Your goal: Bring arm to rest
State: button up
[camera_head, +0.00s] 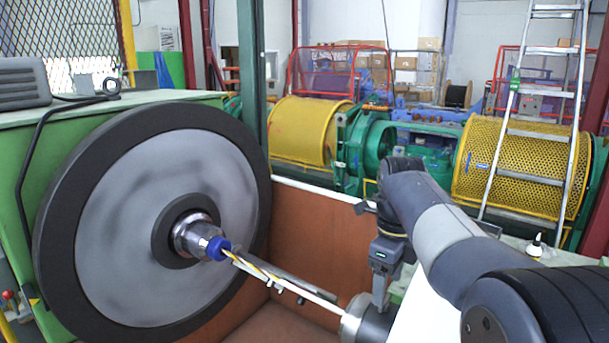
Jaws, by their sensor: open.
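My arm (445,235) reaches in from the lower right, bends at a dark joint and hangs down at the wrist. My gripper (380,296) points down from it, open, just above or beside a metal cylinder (366,322) at the bottom edge. I cannot tell whether the jaws touch the cylinder. The fingertips are small and partly hidden. A thin rod (290,281) with yellow and white parts runs from that cylinder to a blue collar (217,248) on the hub of a large grey disc with a black rim (152,215).
A brown-walled bay (312,228) lies between the disc and my arm. A green machine housing (28,195) stands at the left. Yellow drums (308,131) and green machinery (375,150) stand behind. A ladder (540,130) leans at the right, with a small white cone-shaped object (535,245) below it.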

notch_tip(320, 180, down, 4)
jog(key=shift+r, duration=0.2)
jog(key=shift+n+b, duration=0.65)
jog(key=shift+n, duration=0.25)
notch_tip(320, 180, up, 12)
jog(key=p, duration=0.1)
jog(key=n+g+y+p, duration=0.2)
jog(key=n+g+p, duration=0.35)
jog(key=n, duration=1.25)
send_near(386, 298)
jog(key=s+t+p, duration=0.1)
jog(key=t, duration=0.1)
jog(key=shift+s+a+f, duration=0.1)
jog(key=shift+s+f, duration=0.2)
jog(key=shift+f, duration=0.35)
